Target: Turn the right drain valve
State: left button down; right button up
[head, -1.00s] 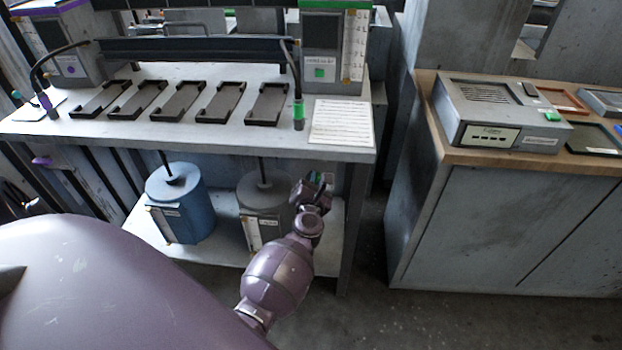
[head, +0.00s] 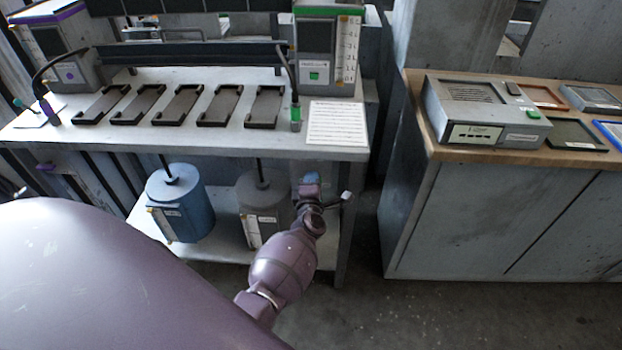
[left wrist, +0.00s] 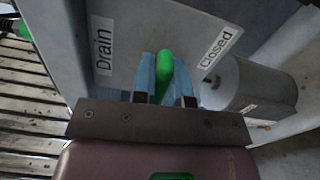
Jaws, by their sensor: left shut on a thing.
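The right drain valve's green handle (left wrist: 166,72) shows in the left wrist view, on a grey panel between a "Drain" label (left wrist: 103,45) and a "Closed" label (left wrist: 217,47). My left gripper (left wrist: 164,78) is shut on this handle, with one blue finger on each side of it. The handle points roughly along the fingers, not squarely at either label. In the head view my left gripper (head: 310,180) is under the bench's right end and hides the handle. My right gripper is not in view.
A grey canister (head: 255,205) stands just left of my gripper on the lower shelf, with a blue canister (head: 180,205) further left. The bench top (head: 225,140) is above. A wood-topped cabinet (head: 470,215) stands right, across open floor.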

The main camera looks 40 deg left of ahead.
pick_arm(q)
jog(key=shift+m, duration=0.8)
jog(key=c, duration=1.1)
grip_release()
jog(key=shift+c, duration=0.2)
jog(key=shift+f, duration=0.1)
